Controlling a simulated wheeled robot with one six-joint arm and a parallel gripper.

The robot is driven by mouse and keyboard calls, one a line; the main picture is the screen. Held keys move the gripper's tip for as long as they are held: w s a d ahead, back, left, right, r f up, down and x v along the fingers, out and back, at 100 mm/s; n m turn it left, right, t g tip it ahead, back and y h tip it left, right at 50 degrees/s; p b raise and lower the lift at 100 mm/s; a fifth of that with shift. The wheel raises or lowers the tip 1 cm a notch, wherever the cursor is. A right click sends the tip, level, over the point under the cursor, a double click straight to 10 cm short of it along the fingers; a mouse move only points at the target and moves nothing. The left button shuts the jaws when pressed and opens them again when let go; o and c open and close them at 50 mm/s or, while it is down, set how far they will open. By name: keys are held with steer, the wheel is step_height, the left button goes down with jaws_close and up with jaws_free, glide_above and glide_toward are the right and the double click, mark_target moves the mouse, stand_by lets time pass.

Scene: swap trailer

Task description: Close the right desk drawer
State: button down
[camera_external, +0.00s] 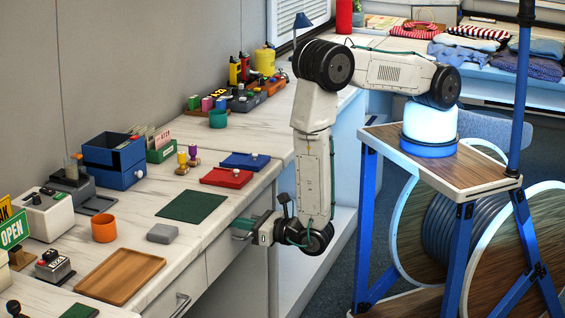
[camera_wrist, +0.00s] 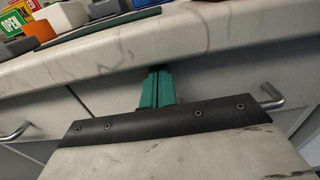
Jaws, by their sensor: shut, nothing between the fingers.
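The right desk drawer (camera_external: 224,256) is a pale front under the marble-look desktop. Its front looks about level with the desk face, though any small gap is hard to tell. Its metal handle (camera_wrist: 272,97) shows right of my fingers in the wrist view, partly behind the dark edge of my gripper's mount. My gripper (camera_external: 243,228) is low at the desk front, pointing at this drawer just under the desktop edge. In the wrist view its green fingers (camera_wrist: 157,72) are together and empty, at or very close to the drawer front; contact cannot be told.
The left drawer's handle (camera_external: 181,303) is nearer the camera. On the desktop (camera_external: 200,222) lie a wooden tray (camera_external: 119,275), a green mat (camera_external: 192,204), a grey block (camera_external: 162,234) and a red tray (camera_external: 227,178).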

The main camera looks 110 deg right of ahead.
steer(key=shift+w+d+r, duration=0.1)
steer(key=shift+w+r, duration=0.05)
steer(key=shift+w, duration=0.15)
steer(key=v, duration=1.4)
steer(key=shift+s, duration=0.25)
